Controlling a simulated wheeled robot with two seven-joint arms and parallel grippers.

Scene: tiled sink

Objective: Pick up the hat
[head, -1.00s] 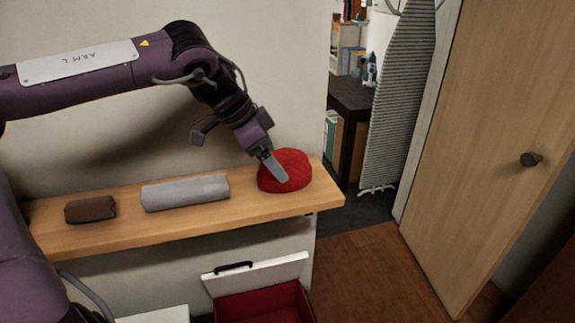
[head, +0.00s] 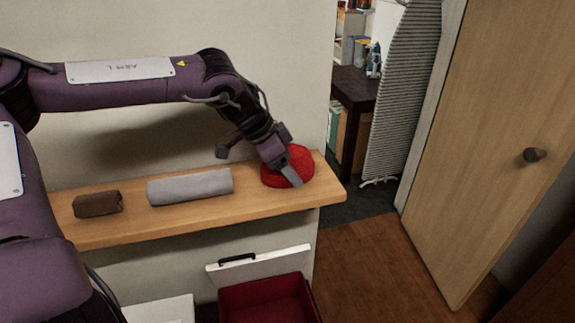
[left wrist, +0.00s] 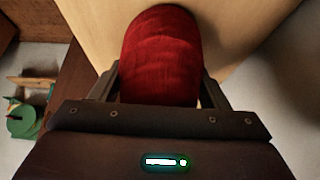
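The red hat (head: 303,163) lies on the right end of the wooden shelf. My left gripper (head: 293,178) is over it, pointing down, with one finger showing across the hat's near side. In the left wrist view the hat (left wrist: 160,50) lies between the two fingers (left wrist: 158,88) of my left gripper. The fingers are spread apart, one on each side of it, with narrow gaps near the palm. The fingertips are partly hidden, so contact there cannot be told. My right gripper is not in view.
On the wooden shelf (head: 250,204) also lie a grey roll (head: 190,187) and a brown roll (head: 97,204). A wooden door (head: 490,140) stands at the right, beyond open floor.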

